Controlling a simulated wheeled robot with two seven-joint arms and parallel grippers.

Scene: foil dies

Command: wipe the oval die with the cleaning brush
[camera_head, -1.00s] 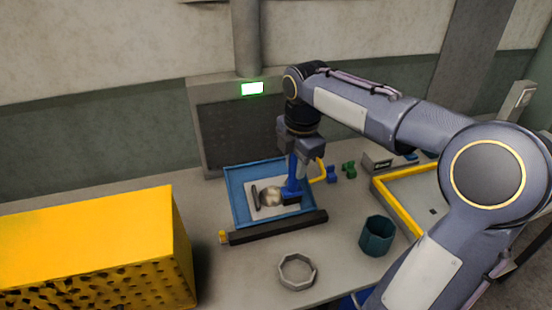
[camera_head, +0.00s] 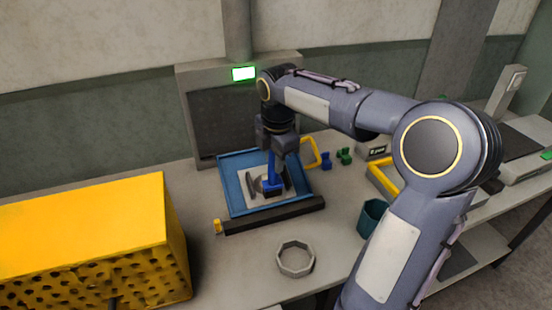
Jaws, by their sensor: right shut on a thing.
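A blue tray (camera_head: 233,188) stands on the bench with a pale sheet in it. The oval die (camera_head: 252,186) lies on the sheet, partly hidden by the brush. My right gripper (camera_head: 276,150) points down over the tray and is shut on the blue handle of the cleaning brush (camera_head: 272,172). The brush is upright, its head low over the right part of the die; I cannot tell whether it touches. My left gripper is not in view.
A black bar (camera_head: 274,215) lies along the tray's front. A grey ring (camera_head: 295,258) and a teal cup (camera_head: 372,217) stand nearer. A large yellow box (camera_head: 85,225) fills the left. Small blue (camera_head: 326,160) and green (camera_head: 345,156) pieces lie to the right.

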